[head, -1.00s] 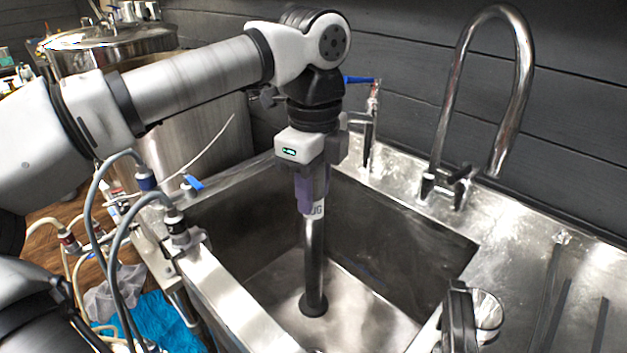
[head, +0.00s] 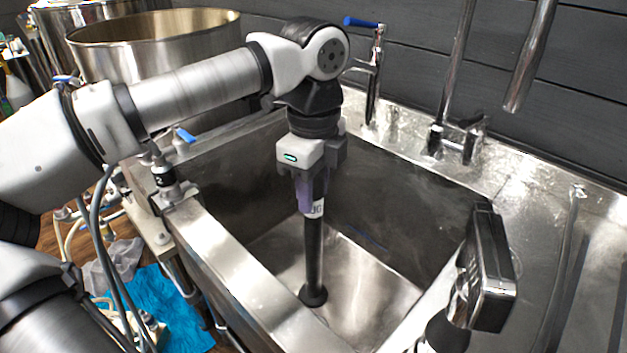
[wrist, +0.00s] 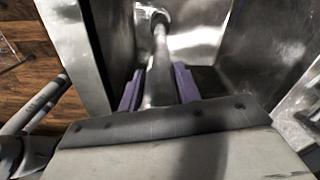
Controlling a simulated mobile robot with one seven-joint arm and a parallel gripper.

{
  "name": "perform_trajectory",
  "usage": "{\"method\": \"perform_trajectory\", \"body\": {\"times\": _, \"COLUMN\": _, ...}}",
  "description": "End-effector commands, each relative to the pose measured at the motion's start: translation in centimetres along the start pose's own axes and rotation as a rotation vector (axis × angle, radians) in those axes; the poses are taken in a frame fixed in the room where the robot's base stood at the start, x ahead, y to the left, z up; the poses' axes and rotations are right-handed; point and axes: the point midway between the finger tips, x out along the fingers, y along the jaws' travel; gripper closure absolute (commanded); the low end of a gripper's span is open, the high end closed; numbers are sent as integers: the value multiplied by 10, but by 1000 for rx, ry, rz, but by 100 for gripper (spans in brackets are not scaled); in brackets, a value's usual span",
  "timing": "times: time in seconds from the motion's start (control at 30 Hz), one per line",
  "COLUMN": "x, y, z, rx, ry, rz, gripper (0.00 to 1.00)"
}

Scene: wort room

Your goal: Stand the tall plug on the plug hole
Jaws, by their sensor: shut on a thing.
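The tall plug (head: 314,250) is a dark upright tube with a white label near its top and a wide round foot. My gripper (head: 312,205) is shut on its upper end, with purple fingers on both sides. The plug hangs upright inside the steel sink (head: 375,285); I cannot tell whether its foot touches the floor. In the wrist view the plug (wrist: 159,65) runs away between the fingers (wrist: 160,88). In the head view I cannot make out the hole.
A tall tap (head: 457,80) and a blue-handled valve (head: 372,60) stand behind the sink. A dark, shiny fitting (head: 490,265) rises at the right front rim. Hoses and a pipe fitting (head: 163,175) crowd the left rim. Steel vats stand back left.

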Motion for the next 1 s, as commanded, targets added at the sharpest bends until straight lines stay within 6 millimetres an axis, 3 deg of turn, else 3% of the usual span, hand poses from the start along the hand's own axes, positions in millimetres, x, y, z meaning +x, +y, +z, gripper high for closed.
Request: {"method": "perform_trajectory", "body": {"times": 1.0, "x": 118, "y": 0, "z": 0, "rx": 1, "ry": 1, "rz": -2, "gripper": 100}}
